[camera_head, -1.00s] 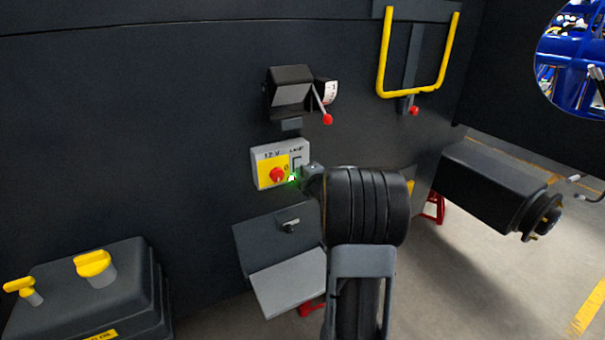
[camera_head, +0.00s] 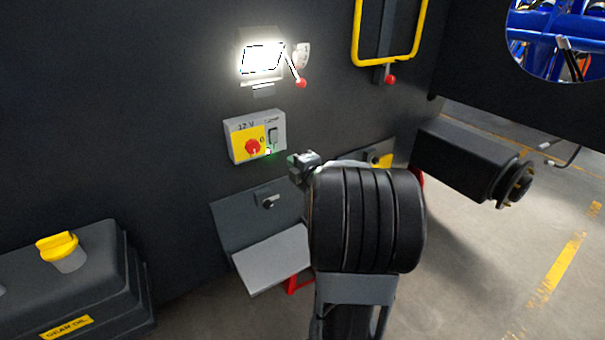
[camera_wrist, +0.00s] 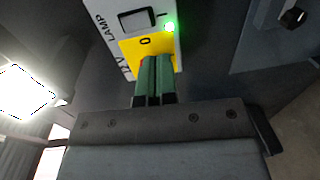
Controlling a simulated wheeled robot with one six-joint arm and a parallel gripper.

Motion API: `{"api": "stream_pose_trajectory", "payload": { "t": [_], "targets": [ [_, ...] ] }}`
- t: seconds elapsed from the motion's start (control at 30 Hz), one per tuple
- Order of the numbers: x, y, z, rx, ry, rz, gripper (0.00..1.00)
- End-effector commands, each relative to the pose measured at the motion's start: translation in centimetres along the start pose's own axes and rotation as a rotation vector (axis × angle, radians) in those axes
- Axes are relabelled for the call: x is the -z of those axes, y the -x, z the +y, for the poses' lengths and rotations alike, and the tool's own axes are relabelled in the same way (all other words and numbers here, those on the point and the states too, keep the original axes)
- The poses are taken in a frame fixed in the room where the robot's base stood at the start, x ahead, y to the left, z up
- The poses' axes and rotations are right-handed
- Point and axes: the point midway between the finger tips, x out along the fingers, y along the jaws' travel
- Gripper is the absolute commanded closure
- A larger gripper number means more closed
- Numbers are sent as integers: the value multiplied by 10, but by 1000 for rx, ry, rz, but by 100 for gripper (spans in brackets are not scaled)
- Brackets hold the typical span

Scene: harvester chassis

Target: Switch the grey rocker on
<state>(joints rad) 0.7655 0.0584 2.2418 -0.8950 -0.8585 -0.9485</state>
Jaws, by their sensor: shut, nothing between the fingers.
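The grey rocker (camera_head: 273,135) is on the right of a small switch box (camera_head: 281,123) on the dark chassis wall. In the wrist view the rocker (camera_wrist: 138,20) sits by the LAMP label, with a green light (camera_wrist: 169,27) glowing beside it. The work lamp (camera_head: 262,59) above the box shines bright white. My gripper (camera_head: 298,160) is just right of the box, apart from the rocker. In the wrist view its green fingers (camera_wrist: 154,78) are shut and empty, in front of the yellow panel. They hide most of the red knob (camera_head: 253,147).
A red-tipped lever (camera_head: 301,83) hangs right of the lamp, and a yellow handle (camera_head: 390,63) is farther right. A latched flap with a grey shelf (camera_head: 270,260) sits below the box. A gear oil tank (camera_head: 85,280) is at lower left. Floor at right is open.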

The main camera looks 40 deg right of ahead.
Motion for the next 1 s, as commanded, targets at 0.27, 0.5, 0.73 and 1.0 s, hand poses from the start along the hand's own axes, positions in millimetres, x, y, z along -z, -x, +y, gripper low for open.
{"api": "stream_pose_trajectory", "payload": {
  "t": [0.27,0.5,0.73,1.0],
  "targets": [
    [-1,33,-7,0,1,-2,100],
    [1,40,-8,0,0,2,100],
    [1,40,-8,0,0,2,100],
    [1,40,-8,0,0,2,100]
  ]
}}
